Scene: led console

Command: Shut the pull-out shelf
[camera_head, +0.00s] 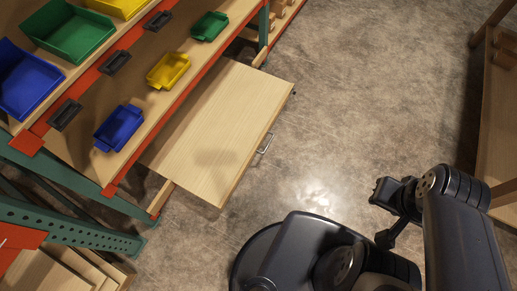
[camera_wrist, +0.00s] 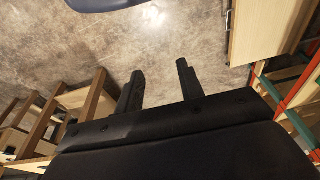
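The pull-out shelf (camera_head: 222,128) is a light wooden board that sticks out from the rack over the floor. A metal handle (camera_head: 265,143) is on its front edge. In the wrist view, part of the shelf (camera_wrist: 268,30) shows at the upper right, with its handle (camera_wrist: 228,23) on the near edge. My gripper (camera_head: 382,215) is to the right of the shelf, well apart from it, over bare floor. In the wrist view the two fingers of my gripper (camera_wrist: 160,80) stand apart with nothing between them.
The rack (camera_head: 124,165) has green posts and orange edges. It holds blue, green and yellow bins (camera_head: 119,128). A wooden bench (camera_head: 497,110) stands at the right edge. Concrete floor (camera_head: 340,90) between rack and bench is clear.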

